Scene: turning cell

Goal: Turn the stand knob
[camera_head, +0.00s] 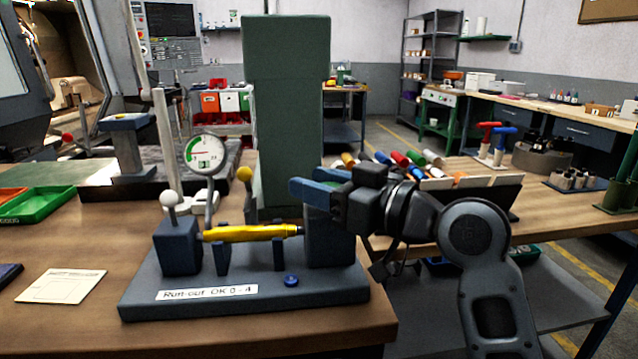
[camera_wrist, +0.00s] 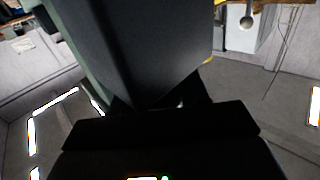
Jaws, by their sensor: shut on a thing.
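The run-out stand (camera_head: 240,292) sits at the front of the wooden bench, with a label on its front. A yellow shaft (camera_head: 250,233) lies across it between the left block (camera_head: 176,248) and the taller right block (camera_head: 330,240). A dial gauge (camera_head: 204,154) stands behind the shaft. My gripper (camera_head: 306,192), with blue fingers, reaches in from the right at the top of the right block. It is shut on the stand knob, which the fingers hide. In the wrist view a large dark block (camera_wrist: 135,45) fills the upper middle, close to the gripper.
A tall green column (camera_head: 287,110) rises just behind the stand. A green tray (camera_head: 42,204) and a paper card (camera_head: 60,286) lie to the left. Coloured-handled tools (camera_head: 400,160) and a dark rack (camera_head: 470,197) are on the bench at right, behind my arm.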

